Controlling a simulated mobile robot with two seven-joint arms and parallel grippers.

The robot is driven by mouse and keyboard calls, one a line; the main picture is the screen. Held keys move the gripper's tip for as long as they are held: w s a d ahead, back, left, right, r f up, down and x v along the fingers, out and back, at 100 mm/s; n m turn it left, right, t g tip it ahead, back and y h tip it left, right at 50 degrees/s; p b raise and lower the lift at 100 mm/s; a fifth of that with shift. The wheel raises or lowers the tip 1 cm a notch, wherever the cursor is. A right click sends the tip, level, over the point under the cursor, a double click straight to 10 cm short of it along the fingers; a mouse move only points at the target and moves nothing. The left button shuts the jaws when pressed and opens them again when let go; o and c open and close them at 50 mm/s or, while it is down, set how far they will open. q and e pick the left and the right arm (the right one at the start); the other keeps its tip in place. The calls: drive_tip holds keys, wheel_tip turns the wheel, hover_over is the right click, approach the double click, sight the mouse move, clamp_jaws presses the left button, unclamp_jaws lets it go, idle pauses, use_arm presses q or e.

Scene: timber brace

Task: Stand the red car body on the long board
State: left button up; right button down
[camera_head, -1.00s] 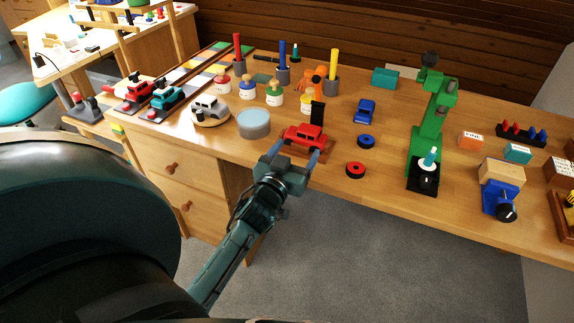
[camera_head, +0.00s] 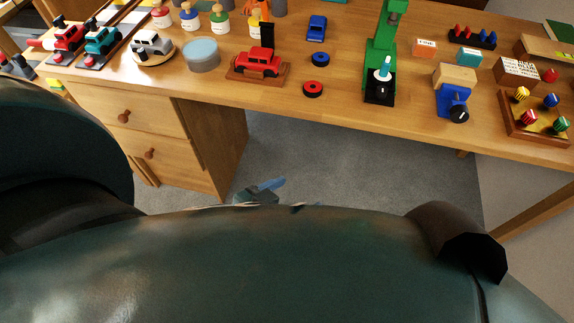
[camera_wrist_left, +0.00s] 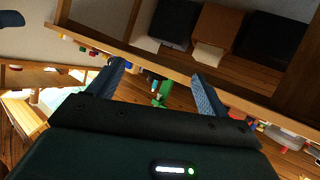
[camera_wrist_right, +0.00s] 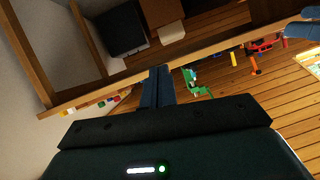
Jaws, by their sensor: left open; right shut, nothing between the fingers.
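A red car body (camera_head: 258,62) sits upright on a brown wooden base (camera_head: 243,75) near the desk's front edge, with a black upright piece behind it. I cannot tell whether this base is the long board. My left gripper (camera_head: 264,188) shows partly in the head view, below the desk edge and well apart from the car, above the floor. Its two blue-grey fingers are open and empty in the left wrist view (camera_wrist_left: 163,85). My right gripper (camera_wrist_right: 158,70) is shut with nothing between its fingers. It is hidden in the head view.
A light-blue round tub (camera_head: 201,58) stands left of the red car. A blue toy car (camera_head: 316,27), a blue ring (camera_head: 319,59) and a red ring (camera_head: 313,89) lie to its right, then a green stand (camera_head: 381,50). Drawers (camera_head: 150,150) hang under the desk's left part.

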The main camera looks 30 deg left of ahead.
use_arm(q)
drive_tip(key=w+a+r+n+y, duration=0.1)
drive_tip(key=w+a+r+y, duration=0.35)
drive_tip(key=w+a, duration=0.6)
drive_tip(key=n+t+y, duration=0.2)
drive_tip(key=n+y, duration=0.1)
drive_tip(key=n, duration=0.1)
approach(259, 54)
drive_tip(key=w, duration=0.1)
drive_tip(key=w+f+b, duration=0.1)
drive_tip(key=w, duration=0.1)
drive_tip(key=shift+w+a+y, duration=0.1)
drive_tip(key=shift+a+y, duration=0.15)
drive_tip(key=shift+y, duration=0.1)
drive_tip(key=shift+b+x, duration=0.5)
drive_tip(key=shift+x, duration=2.6)
drive_tip(key=shift+d, duration=0.15)
drive_tip(key=c, duration=1.2)
